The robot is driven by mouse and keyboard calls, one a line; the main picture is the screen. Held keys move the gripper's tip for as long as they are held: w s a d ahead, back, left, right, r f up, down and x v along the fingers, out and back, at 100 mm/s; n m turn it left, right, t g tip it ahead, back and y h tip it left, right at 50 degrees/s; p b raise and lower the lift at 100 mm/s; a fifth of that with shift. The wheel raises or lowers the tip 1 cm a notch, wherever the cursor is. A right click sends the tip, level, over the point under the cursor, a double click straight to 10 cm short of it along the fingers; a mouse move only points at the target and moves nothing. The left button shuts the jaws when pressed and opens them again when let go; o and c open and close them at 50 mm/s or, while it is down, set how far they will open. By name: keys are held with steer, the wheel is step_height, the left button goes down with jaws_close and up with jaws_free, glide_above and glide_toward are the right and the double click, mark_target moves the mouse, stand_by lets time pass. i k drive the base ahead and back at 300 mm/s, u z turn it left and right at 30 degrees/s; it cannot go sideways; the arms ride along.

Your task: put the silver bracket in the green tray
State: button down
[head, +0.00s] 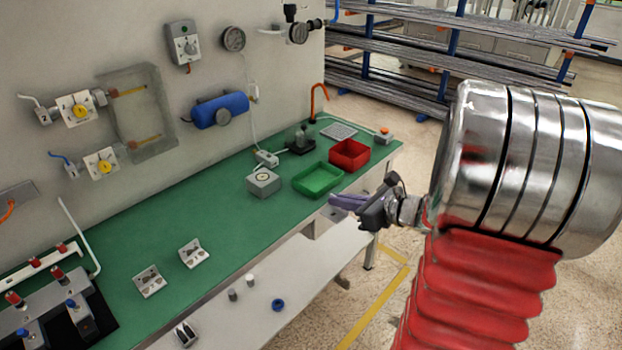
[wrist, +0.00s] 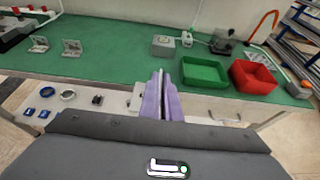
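Two silver-grey angled brackets stand on the green bench top toward the left: a nearer one (head: 150,282) and a farther one (head: 193,253). Both show at the upper left of the wrist view, one at far left (wrist: 39,44) and one to its right (wrist: 71,48). The green tray (head: 318,180) is empty and sits toward the bench's far end; it also shows in the wrist view (wrist: 205,75). My gripper (head: 333,203) hangs off the bench's front edge, near the tray. Its purple fingers (wrist: 160,74) look closed together with nothing between them.
A red bin (head: 349,155) stands beside the green tray. A lower white shelf (head: 250,315) holds small parts. The mid-bench is clear.

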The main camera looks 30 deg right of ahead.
mark_target(317, 181)
steer(key=i, duration=0.9)
steer(key=z, duration=0.05)
